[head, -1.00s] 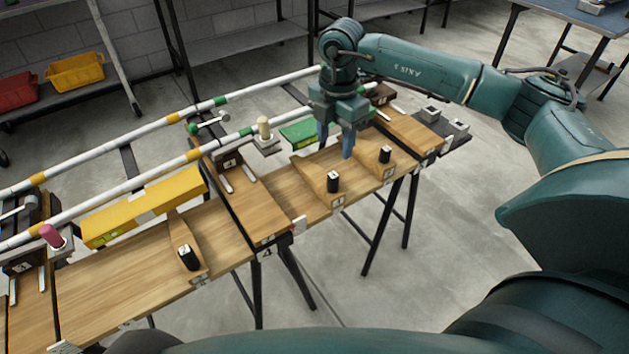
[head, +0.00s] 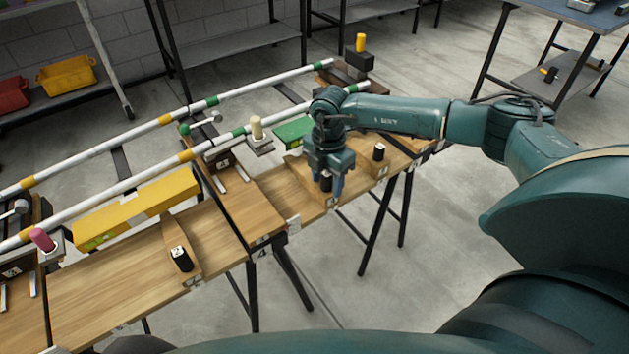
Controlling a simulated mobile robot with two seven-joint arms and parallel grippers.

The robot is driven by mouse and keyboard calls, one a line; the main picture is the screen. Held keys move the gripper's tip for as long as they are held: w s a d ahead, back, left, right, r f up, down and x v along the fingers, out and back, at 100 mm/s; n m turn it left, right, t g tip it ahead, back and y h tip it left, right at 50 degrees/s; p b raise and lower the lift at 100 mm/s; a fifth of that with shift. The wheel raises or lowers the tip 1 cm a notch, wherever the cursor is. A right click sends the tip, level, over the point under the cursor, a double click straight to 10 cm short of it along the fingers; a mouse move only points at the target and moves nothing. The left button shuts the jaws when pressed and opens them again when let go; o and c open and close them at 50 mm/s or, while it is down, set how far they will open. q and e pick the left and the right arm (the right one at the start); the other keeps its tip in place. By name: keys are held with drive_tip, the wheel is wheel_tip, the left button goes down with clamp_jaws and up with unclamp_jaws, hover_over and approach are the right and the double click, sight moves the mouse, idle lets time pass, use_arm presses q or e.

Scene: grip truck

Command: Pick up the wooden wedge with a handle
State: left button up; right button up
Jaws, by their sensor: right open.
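Several wooden wedges with black handles lie on the wooden bench. The middle wedge (head: 299,168) is partly hidden behind my right gripper (head: 328,186). The gripper points down, open, with its fingers at the black handle of this wedge; I cannot tell whether they touch it. Another wedge (head: 378,153) lies just right of the gripper, and a further wedge (head: 180,256) lies on the left part of the bench. My left gripper is not in view.
A yellow block (head: 136,209) and a green block (head: 293,132) lie along the bench's far side, near two striped rails (head: 162,166). A black block with a yellow knob (head: 360,58) stands at the far end. Bare bench (head: 110,285) shows at front left.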

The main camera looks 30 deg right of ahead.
drive_tip(key=shift+c, duration=0.4)
clamp_jaws()
